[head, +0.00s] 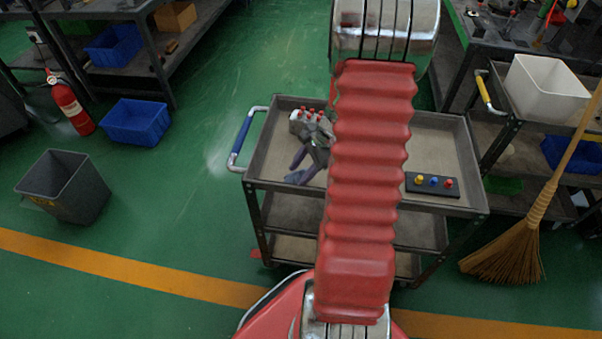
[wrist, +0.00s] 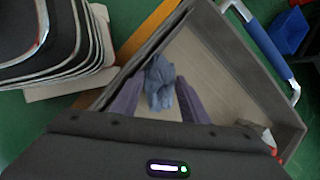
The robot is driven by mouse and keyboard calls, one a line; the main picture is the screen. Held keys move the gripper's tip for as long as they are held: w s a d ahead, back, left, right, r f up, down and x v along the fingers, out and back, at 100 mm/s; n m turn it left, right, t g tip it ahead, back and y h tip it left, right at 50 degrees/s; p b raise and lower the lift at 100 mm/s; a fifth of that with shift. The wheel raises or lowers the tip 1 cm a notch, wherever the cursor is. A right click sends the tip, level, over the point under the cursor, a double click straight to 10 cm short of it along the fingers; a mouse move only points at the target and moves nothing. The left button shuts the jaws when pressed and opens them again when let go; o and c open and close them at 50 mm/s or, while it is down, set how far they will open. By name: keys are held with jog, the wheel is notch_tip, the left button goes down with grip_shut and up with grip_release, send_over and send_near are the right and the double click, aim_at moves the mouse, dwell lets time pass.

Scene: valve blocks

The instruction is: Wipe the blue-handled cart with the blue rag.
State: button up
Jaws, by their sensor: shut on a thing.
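The blue-handled cart (head: 425,130) is a grey cart with lower shelves, in the middle of the head view. Its blue handle (head: 241,135) is on the left side and also shows in the wrist view (wrist: 262,42). My gripper (head: 303,164) is over the left part of the cart's top tray. It is shut on the blue rag (wrist: 160,82), which is bunched between the purple fingertips in the wrist view. The rag shows small in the head view (head: 297,178), low at the tray. I cannot tell whether it touches the tray surface.
A block with red knobs (head: 311,116) stands on the tray behind my gripper. A dark block with yellow, blue and red knobs (head: 433,183) lies at the right. A broom (head: 510,240) and another cart with a white bin (head: 550,90) are to the right.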

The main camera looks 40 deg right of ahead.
jog(key=shift+r, duration=2)
jog(key=shift+r, duration=1.5)
jog(key=shift+c, duration=0.2)
